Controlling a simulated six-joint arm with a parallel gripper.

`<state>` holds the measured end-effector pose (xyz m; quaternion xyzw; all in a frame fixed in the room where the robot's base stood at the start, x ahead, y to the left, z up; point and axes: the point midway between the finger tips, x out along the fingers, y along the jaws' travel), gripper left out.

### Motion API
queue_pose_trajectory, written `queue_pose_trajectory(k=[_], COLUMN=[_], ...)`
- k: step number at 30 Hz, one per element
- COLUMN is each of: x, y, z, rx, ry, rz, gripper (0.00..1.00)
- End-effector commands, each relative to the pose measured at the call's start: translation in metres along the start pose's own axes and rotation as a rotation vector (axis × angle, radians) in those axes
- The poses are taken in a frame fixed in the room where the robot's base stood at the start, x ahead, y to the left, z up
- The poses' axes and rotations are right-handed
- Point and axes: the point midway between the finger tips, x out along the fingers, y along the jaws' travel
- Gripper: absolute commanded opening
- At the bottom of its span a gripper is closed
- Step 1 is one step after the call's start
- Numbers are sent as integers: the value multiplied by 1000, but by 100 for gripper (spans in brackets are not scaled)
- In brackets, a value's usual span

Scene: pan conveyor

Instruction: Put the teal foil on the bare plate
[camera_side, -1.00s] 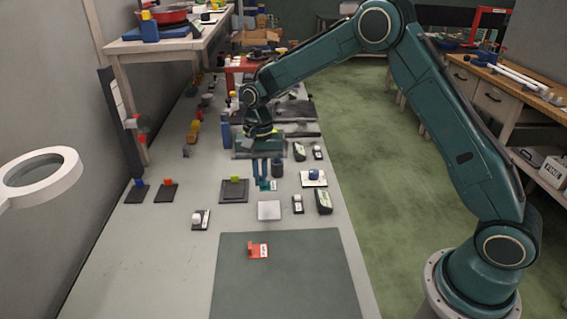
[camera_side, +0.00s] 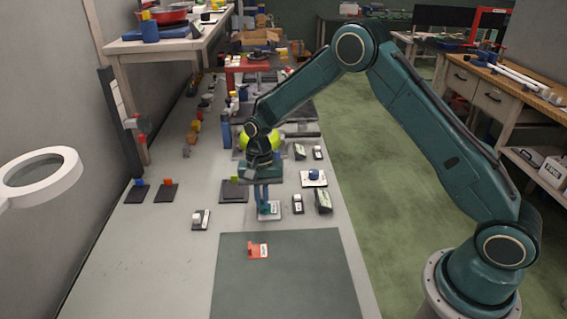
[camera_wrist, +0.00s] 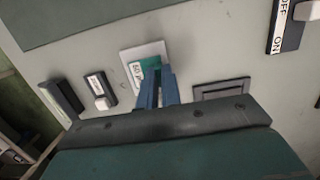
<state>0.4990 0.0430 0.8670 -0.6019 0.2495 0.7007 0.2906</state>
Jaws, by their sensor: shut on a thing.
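The teal foil (camera_wrist: 150,64), with white lettering, shows at my fingertips in the wrist view. My gripper (camera_side: 264,208) points down and is shut on the foil; its blue fingers (camera_wrist: 157,75) hide part of the foil. The bare plate (camera_side: 275,214) is a pale square on the grey table. It also shows in the wrist view (camera_wrist: 134,52), directly behind the foil, so the foil is over the plate. I cannot tell whether the foil touches the plate. In the side view the foil is mostly hidden by my fingers.
A white switch (camera_side: 200,219) lies left. A red piece (camera_side: 258,251) rests on the dark mat (camera_side: 310,285) in front.

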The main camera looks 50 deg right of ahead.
Motion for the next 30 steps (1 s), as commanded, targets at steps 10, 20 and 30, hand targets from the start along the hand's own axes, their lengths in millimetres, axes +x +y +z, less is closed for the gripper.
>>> queue_pose_trajectory(k=[10,20,30], x=[2,4,-1], y=[0,0,0], z=[0,-1,0], rx=[0,0,0], ry=[0,0,1], rz=[0,0,-1], gripper=[0,28,28])
